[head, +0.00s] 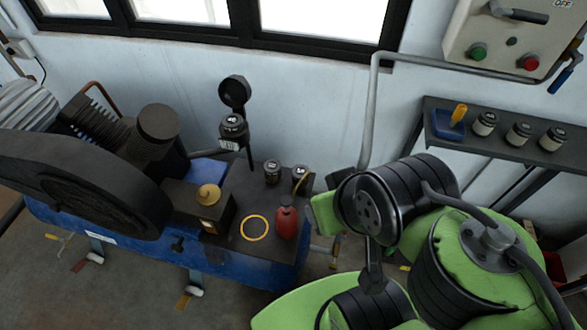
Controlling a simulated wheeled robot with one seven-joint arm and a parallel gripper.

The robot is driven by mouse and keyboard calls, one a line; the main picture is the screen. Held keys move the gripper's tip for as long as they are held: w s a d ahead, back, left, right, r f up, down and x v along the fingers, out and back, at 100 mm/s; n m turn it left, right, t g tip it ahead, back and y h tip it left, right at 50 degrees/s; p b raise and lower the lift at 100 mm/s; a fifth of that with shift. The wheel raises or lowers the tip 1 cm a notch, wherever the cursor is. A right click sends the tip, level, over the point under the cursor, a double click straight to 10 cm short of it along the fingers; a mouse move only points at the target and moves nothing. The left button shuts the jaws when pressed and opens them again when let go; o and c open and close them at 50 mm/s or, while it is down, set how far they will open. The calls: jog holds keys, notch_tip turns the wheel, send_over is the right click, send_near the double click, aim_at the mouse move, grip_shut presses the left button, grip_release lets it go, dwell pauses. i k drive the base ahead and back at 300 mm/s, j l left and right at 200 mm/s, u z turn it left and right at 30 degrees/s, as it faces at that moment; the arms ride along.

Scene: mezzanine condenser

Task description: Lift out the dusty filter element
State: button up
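No part in the head view can be told for sure as the dusty filter element. A dusty dark-brown round canister (158,124) sits upright on the compressor at the left. A smaller black canister (233,128) with a pale label stands on a post right of it. A dark round cup or lid (235,91) is tilted open above that canister, and the canister's inside cannot be made out. My green and black arm fills the lower right, apart from both canisters. My gripper cannot be made out.
The blue compressor tank (60,212) carries a black flywheel guard (75,185). Its dark top plate (232,222) holds a yellow ring (254,228), a red bottle (286,218) and two small jars (272,171). A grey pipe (370,110) and a wall shelf (500,146) stand at the right.

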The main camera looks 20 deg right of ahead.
aim_at(232, 123)
jog(key=j+u, duration=0.15)
jog(key=j, duration=0.2)
jog(key=i+j+u, duration=0.1)
jog(key=j, duration=0.25)
jog(key=i+j+u, duration=0.15)
jog(key=j, duration=0.2)
jog(key=i+j+u, duration=0.1)
jog(key=j, duration=0.25)
jog(key=i+u, duration=0.1)
jog(key=i+j, duration=0.05)
